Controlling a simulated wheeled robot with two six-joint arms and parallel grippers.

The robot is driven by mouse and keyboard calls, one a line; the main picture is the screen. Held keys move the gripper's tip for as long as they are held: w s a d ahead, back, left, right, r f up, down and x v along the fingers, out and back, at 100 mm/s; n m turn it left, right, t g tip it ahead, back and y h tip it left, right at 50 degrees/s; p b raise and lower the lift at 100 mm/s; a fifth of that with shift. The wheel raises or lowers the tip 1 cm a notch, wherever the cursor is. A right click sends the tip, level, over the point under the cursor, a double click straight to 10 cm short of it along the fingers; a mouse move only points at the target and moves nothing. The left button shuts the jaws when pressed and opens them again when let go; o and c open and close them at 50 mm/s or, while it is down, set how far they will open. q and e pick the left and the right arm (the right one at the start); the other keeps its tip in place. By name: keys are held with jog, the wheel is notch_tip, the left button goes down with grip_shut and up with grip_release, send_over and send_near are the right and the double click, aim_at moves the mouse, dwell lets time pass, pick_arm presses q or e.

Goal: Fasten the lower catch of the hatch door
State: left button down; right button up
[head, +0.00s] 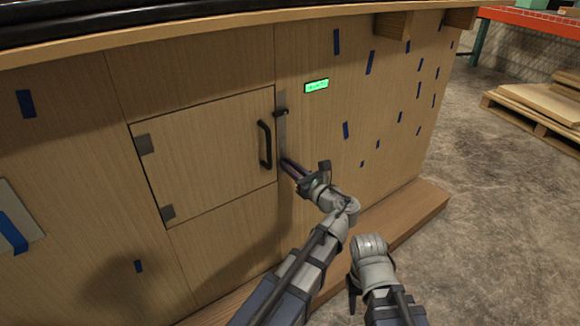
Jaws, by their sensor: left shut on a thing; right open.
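The hatch door (205,155) is a square wooden panel in the console front, and it looks closed in its frame. It has a black bar handle (264,146) near its right edge and two grey hinges on its left. My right gripper (354,293) is open and empty, low in front of the console.
A green lit display (316,86) sits on the panel, with several blue tape strips around it. A wooden plinth (405,222) runs along the console's foot. A pallet with boards (540,105) stands at the far right. The concrete floor between is clear.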

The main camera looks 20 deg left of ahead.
pick_arm(q)
jog(key=n, duration=0.4)
jog(key=s+f+n+b, duration=0.1)
jog(key=n, duration=0.4)
jog(key=a+n, duration=0.1)
jog(key=n, duration=0.3)
jog(key=shift+s+f, duration=0.15)
jog(key=shift+f, duration=0.05)
jog(key=shift+a+f+n+b, duration=0.15)
jog(key=shift+n+b, duration=0.1)
jog(key=shift+n, duration=0.8)
jog(key=shift+d+f+n+b, duration=0.1)
jog(key=shift+n+b, duration=0.1)
jog(key=shift+n, duration=0.85)
jog(key=shift+s+n, duration=0.1)
jog(key=shift+n, duration=0.2)
jog(key=c, duration=0.9)
grip_release()
jog(key=shift+o, duration=0.2)
